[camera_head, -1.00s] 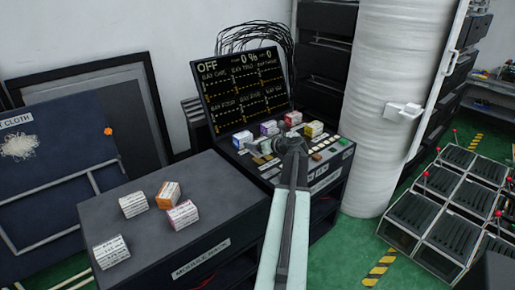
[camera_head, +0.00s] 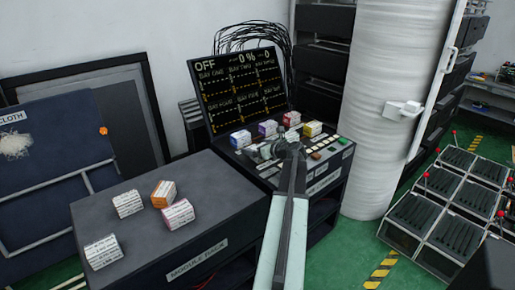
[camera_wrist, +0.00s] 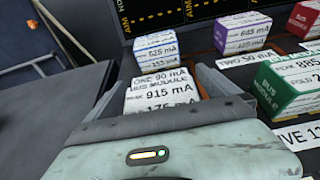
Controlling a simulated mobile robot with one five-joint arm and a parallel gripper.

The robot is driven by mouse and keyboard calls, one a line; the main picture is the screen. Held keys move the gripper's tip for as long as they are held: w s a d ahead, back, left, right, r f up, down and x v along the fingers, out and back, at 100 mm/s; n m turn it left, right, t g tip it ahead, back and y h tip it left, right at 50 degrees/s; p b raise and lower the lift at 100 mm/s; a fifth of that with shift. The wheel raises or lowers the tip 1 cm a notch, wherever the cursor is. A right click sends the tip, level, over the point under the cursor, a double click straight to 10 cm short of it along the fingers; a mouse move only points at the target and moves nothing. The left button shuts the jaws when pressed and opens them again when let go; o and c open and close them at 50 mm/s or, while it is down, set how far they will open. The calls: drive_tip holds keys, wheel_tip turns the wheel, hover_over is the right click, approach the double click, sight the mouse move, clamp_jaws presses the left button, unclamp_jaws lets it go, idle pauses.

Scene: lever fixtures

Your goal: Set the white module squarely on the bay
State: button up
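In the wrist view a white module (camera_wrist: 160,92) printed with black text sits between the two fingers of my gripper (camera_wrist: 160,80). The fingers lie close along its left and right sides and appear shut on it. Its underside is hidden, so I cannot tell whether it touches the panel. In the head view my gripper (camera_head: 272,150) is over the left front part of the sloped console panel (camera_head: 325,157). The bay under the module is hidden by the module and gripper.
A blue-and-white module (camera_wrist: 155,48) stands just behind, a purple one (camera_wrist: 240,32) beyond, and a green one (camera_wrist: 290,85) to the right. The console screen (camera_head: 240,88) reads OFF. Several modules lie on the module rack (camera_head: 235,195) at left.

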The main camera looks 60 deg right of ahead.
drive_tip(key=shift+r, duration=0.2)
drive_tip(key=p+v, duration=0.4)
drive_tip(key=v, duration=0.8)
drive_tip(key=shift+r+p, duration=0.1)
drive_tip(key=shift+p, duration=0.2)
